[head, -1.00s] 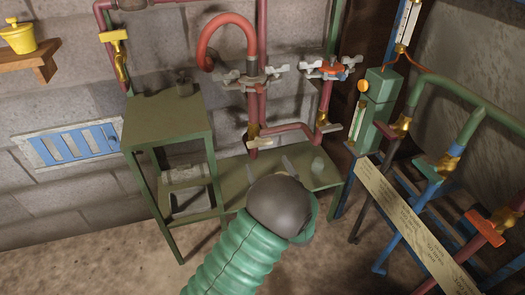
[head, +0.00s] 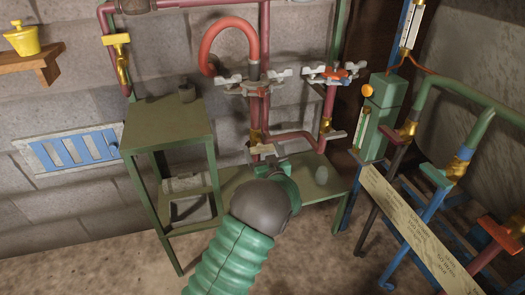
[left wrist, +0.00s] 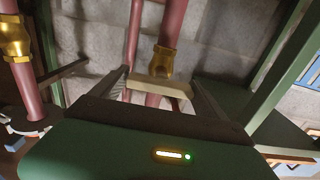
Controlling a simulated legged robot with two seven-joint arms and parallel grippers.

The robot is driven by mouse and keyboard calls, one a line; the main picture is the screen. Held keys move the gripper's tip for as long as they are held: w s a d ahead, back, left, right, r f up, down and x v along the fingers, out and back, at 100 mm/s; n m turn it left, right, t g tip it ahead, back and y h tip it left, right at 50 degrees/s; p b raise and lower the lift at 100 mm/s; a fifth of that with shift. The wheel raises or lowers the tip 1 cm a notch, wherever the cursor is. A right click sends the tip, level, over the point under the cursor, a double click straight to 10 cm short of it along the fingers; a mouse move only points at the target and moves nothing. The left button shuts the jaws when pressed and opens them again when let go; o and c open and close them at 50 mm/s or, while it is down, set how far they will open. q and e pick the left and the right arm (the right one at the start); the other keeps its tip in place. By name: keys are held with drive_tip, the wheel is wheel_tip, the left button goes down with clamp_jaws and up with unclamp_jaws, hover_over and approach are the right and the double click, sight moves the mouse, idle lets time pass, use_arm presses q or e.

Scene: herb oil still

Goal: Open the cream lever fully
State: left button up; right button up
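The cream lever (head: 262,149) is a flat bar lying crosswise on a brass valve of a dark red pipe, low above the green bench. In the left wrist view the cream lever (left wrist: 160,86) shows in front of the brass valve body (left wrist: 164,61). My left gripper (left wrist: 160,80) is open, with one finger towards each end of the lever. I cannot tell whether either finger touches it. In the head view my left gripper (head: 264,161) is just below the lever, partly hidden by my own wrist. My right gripper is not in view.
A taller green stand (head: 168,124) is at left. A second red pipe with a brass valve (head: 326,124) rises to the right. A lettered board (head: 415,222) slants at right.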

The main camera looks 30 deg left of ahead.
use_arm(q)
drive_tip(key=c, duration=0.8)
drive_tip(key=shift+c, duration=0.2)
drive_tip(key=shift+n, duration=0.4)
drive_tip(key=n+b, duration=0.1)
drive_tip(key=n, duration=0.2)
drive_tip(key=shift+f+n, duration=0.1)
drive_tip(key=shift+n, duration=0.2)
drive_tip(key=n+b, duration=0.1)
drive_tip(key=n, duration=0.2)
drive_tip(key=shift+n, duration=0.3)
drive_tip(key=n+b, duration=0.3)
drive_tip(key=n, duration=0.1)
drive_tip(key=shift+n, duration=0.3)
drive_tip(key=n+b, duration=0.4)
drive_tip(key=n, duration=0.1)
drive_tip(key=shift+n, duration=0.4)
